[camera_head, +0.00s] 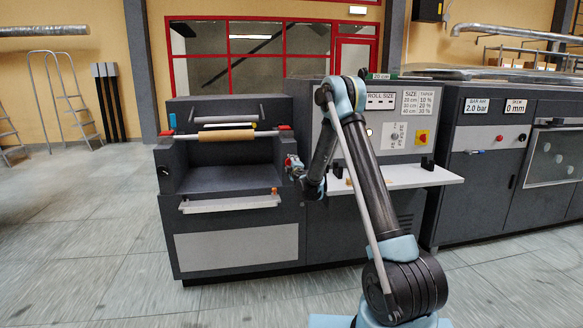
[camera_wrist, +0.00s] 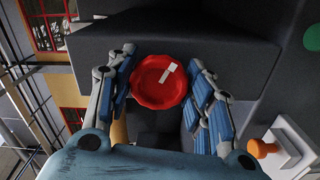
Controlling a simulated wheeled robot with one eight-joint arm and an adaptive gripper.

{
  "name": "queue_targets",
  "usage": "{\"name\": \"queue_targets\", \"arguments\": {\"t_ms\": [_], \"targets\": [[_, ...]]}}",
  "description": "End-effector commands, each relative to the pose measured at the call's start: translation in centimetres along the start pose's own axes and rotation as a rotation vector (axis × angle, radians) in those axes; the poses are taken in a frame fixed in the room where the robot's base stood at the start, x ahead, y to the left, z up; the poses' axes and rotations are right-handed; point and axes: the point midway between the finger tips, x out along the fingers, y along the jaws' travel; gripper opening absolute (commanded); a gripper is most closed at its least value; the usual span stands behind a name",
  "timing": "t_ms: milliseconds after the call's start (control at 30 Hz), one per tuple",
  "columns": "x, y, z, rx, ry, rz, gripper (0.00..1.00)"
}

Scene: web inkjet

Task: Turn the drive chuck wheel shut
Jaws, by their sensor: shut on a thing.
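The drive chuck wheel is a red, scalloped wheel (camera_wrist: 150,88) with a white mark on its face, in the middle of the wrist view. The mark slants toward the upper right. My gripper (camera_wrist: 160,68) is shut on the wheel, with a blue-padded finger on each side of its rim. In the head view my gripper (camera_head: 293,166) is at the right side of the dark roll unit, and the wheel is mostly hidden there.
A brown roll (camera_head: 226,135) lies on a shaft across the dark unit (camera_head: 240,220). Below it is a white tray (camera_head: 228,204) with an orange knob (camera_head: 274,191). A white shelf (camera_head: 405,176) sticks out right of my arm.

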Motion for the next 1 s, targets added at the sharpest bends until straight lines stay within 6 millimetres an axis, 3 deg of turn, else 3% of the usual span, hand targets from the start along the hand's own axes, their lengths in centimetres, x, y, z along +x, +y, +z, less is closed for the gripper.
{"name": "queue_targets", "arguments": {"t_ms": [333, 867, 900, 967, 1000], "targets": [[-0.06, -0.11, 0.20, 0.131, -0.003, 0.001, 0.24], [-0.03, -0.14, -0.07, 0.152, 0.001, -0.001, 0.23], [-0.02, -0.14, -0.09, 0.152, 0.002, -0.001, 0.56], [-0.02, -0.14, -0.10, 0.152, 0.002, -0.001, 0.68], [-0.03, -0.13, -0.11, 0.151, 0.002, -0.001, 0.68]]}}
